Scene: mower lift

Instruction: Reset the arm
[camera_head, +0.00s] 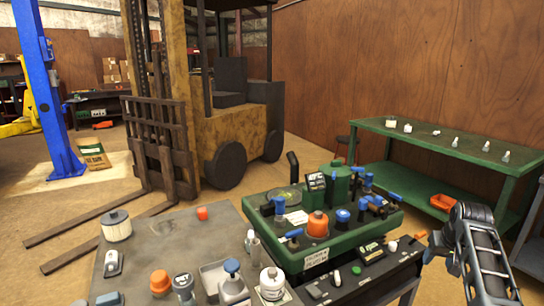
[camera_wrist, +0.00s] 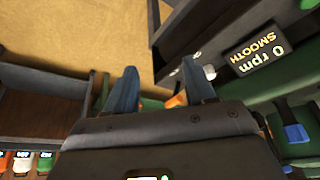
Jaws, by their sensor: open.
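My arm (camera_head: 482,255) comes in at the lower right of the head view, bent at a dark rounded joint beside the right end of the dark control bench. In the wrist view my gripper (camera_wrist: 162,82) shows two blue-grey fingers standing apart. Nothing is held between them. A dark panel with a display (camera_wrist: 255,50) reading "0 rpm SMOOTH" lies right of the fingers. A small orange thing shows partly behind the right finger. I cannot make out the fingertips in the head view.
A green machine tray (camera_head: 335,250) with blue-handled parts and an orange cap stands mid-front. A grey table (camera_head: 160,240) holds bottles and canisters at left. A green workbench (camera_head: 470,148) stands along the right wall. A forklift (camera_head: 230,130) is behind. Open floor lies between tray and green workbench.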

